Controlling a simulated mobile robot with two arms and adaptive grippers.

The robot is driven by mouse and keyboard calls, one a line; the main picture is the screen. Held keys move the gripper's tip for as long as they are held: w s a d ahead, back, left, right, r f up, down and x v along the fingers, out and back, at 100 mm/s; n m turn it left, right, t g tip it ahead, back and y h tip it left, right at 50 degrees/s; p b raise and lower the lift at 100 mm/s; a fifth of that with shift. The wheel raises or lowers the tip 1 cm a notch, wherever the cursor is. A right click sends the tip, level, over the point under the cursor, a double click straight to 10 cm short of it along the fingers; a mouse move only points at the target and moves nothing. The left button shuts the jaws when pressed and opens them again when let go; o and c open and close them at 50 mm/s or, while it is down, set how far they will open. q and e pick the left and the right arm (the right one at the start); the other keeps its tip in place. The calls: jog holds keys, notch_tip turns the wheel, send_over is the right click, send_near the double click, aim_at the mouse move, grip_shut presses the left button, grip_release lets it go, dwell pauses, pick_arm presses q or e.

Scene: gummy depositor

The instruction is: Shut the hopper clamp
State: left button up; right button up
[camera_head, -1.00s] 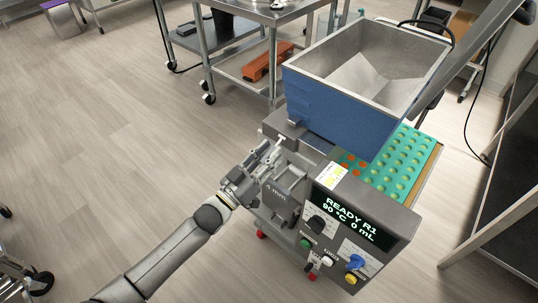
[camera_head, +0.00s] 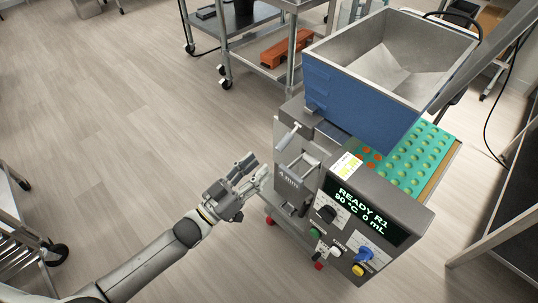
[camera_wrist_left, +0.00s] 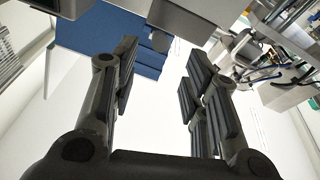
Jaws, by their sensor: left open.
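The blue-sided hopper (camera_head: 350,100), grey and empty inside, sits on top of the depositor; its blue side also shows in the wrist view (camera_wrist_left: 95,38). The clamp (camera_head: 288,136), a small pale handle at the hopper's lower left corner, sticks out at a slant above the "4 mm" block (camera_head: 290,182). I cannot tell whether it is latched. My left gripper (camera_head: 256,170) is left of that block, apart from the clamp handle. In the wrist view its two fingers (camera_wrist_left: 160,80) are spread with nothing between them. My right gripper is not in view.
The control panel (camera_head: 362,218) reads READY R1, 90 °C, 0 mL and has several knobs. A green mould tray (camera_head: 420,155) lies behind it. A steel cart (camera_head: 270,30) with an orange object (camera_head: 287,47) stands behind.

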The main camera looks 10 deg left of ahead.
aim_at(289, 137)
pick_arm(q)
jog(key=shift+v, duration=0.75)
jog(key=shift+r, duration=0.15)
jog(key=shift+c, duration=0.9)
jog(key=shift+g, duration=0.4)
jog(key=a+r+p, duration=0.1)
jog(key=r, duration=0.1)
jog(key=s+a+r+p, duration=0.1)
jog(key=r, duration=0.1)
jog(key=a+r+p, duration=0.1)
jog(key=r, duration=0.2)
jog(key=shift+s+a+r, duration=0.1)
jog(key=shift+s+a, duration=0.05)
jog(key=shift+s, duration=0.2)
grip_shut()
jog(key=w+d+f+p, duration=0.1)
jog(key=w+d+p, duration=0.1)
jog(key=w+d, duration=0.5)
jog(key=shift+w+d+f, duration=0.15)
jog(key=shift+w+d, duration=0.15)
jog(key=shift+w, duration=0.35)
